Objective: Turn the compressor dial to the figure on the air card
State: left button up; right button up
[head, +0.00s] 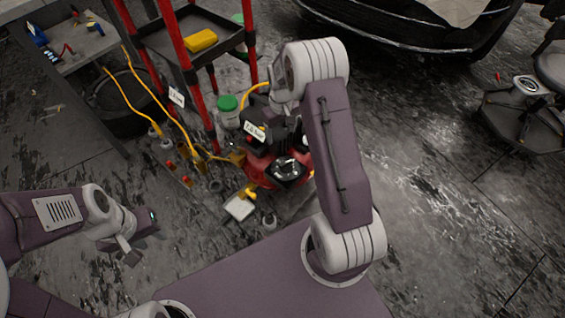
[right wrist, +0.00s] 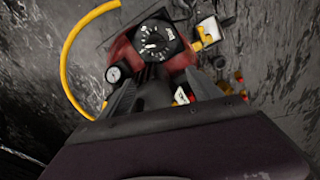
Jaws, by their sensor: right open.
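The red compressor (head: 262,172) stands on the floor near the middle of the head view. Its black dial with white marks (head: 287,168) faces up. In the right wrist view the dial (right wrist: 156,42) lies just beyond the fingertips of my right gripper (right wrist: 160,74), which is open. I cannot tell whether the fingers touch anything. A small round gauge (right wrist: 113,74) sits left of the dial. A white card (head: 255,131) with dark writing is by the compressor; I cannot read it for sure. My left gripper (head: 137,248) hangs empty at lower left, its jaw gap unclear.
A red-posted rack (head: 190,40) stands behind, with a white tag (head: 177,96) and yellow hoses (head: 165,100) around it. A green-lidded tub (head: 228,112) and several small bottles crowd the floor left of the compressor. The floor at right is clear up to a wheeled stool (head: 525,110).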

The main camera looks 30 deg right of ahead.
jog(key=b, duration=0.2)
send_near(286, 163)
jog(key=shift+m+g, duration=0.3)
jog(key=f+b, duration=0.1)
jog(key=f, duration=0.2)
jog(key=f+b, duration=0.2)
jog(key=f, duration=0.1)
jog(key=f+b, duration=0.2)
jog(key=shift+w+f, duration=0.4)
pick_arm(q)
notch_tip(286, 163, down, 10)
jog(key=shift+s+a, duration=0.25)
jog(key=shift+s, duration=0.1)
pick_arm(e)
jog(key=shift+r, duration=0.1)
jog(key=c, duration=1.3)
pick_arm(q)
jog(key=shift+r, duration=0.2)
pick_arm(e)
jog(key=shift+c, duration=0.4)
